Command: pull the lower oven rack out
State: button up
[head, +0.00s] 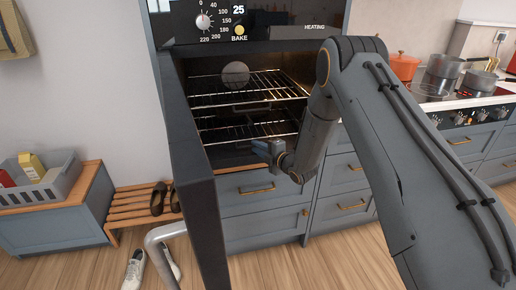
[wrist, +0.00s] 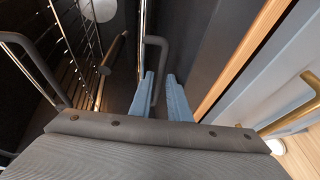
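Two wire racks are inside. The lower rack (head: 240,131) sits within the oven below the upper rack (head: 245,88). My gripper (head: 268,150) is at the front of the lower rack. In the wrist view, my blue fingers (wrist: 164,98) are apart, with a grey bar handle (wrist: 164,48) reaching between them. The handle appears to belong to the lower rack, seen nearly edge-on. I see space beside the bar at the right finger; contact at the left finger is unclear.
A pale round object (head: 235,74) shows at the upper rack. Drawers with brass handles (head: 258,189) lie below the oven. The door's grey handle (head: 163,236) is at the lower left. A slatted bench (head: 140,203) with shoes stands at the left.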

jog(key=shift+c, duration=0.3)
grip_shut()
dwell(1.1)
